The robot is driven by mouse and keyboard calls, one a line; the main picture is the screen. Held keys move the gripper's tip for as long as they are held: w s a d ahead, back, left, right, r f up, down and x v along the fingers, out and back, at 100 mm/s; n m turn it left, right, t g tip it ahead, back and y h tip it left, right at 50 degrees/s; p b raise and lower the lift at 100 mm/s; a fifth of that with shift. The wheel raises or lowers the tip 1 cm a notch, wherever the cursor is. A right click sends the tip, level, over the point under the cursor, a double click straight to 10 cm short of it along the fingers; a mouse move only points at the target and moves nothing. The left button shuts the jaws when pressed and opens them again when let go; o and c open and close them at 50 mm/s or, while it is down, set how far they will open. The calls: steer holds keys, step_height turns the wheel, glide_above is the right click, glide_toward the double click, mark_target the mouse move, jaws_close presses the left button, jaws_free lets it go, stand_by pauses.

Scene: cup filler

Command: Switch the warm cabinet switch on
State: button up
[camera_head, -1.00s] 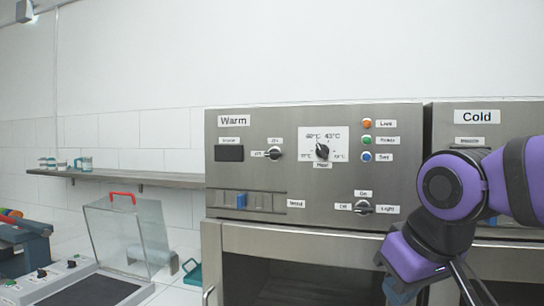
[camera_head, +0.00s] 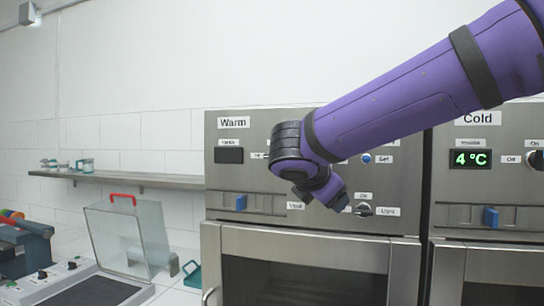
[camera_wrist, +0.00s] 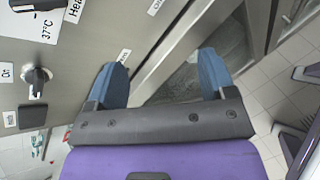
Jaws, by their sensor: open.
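The warm cabinet (camera_head: 300,228) stands in the middle of the head view. Its switch is behind my arm there; only part of the label beside it shows. In the wrist view, the switch knob (camera_wrist: 36,80) is at the far left, with its pointer toward the dark display (camera_wrist: 32,116), the Off side. The warm display (camera_head: 229,155) is dark in the head view too. My gripper (camera_wrist: 162,76) is open and empty, its two blue fingers apart. It is in front of the warm panel, to the right of the switch and apart from it.
The temperature dial (camera_wrist: 38,4) shows at the wrist view's top left. The light knob (camera_head: 364,210) is right of my gripper. The cold cabinet (camera_head: 490,187) stands at right, its display (camera_head: 470,159) reading 4 °C. A shelf (camera_head: 125,177) and clear box (camera_head: 130,237) are at left.

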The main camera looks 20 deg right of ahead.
steer(key=w+a+r+n+t+h, duration=0.2)
steer(key=w+a+r+n+t, duration=0.45)
steer(key=w+a+n, duration=0.4)
steer(key=shift+m, duration=0.55)
steer(key=x, duration=0.8)
steer(key=shift+w+a+f, duration=0.1)
steer(key=shift+w, duration=0.3)
steer(key=c, duration=0.9)
steer(key=shift+c, duration=0.2)
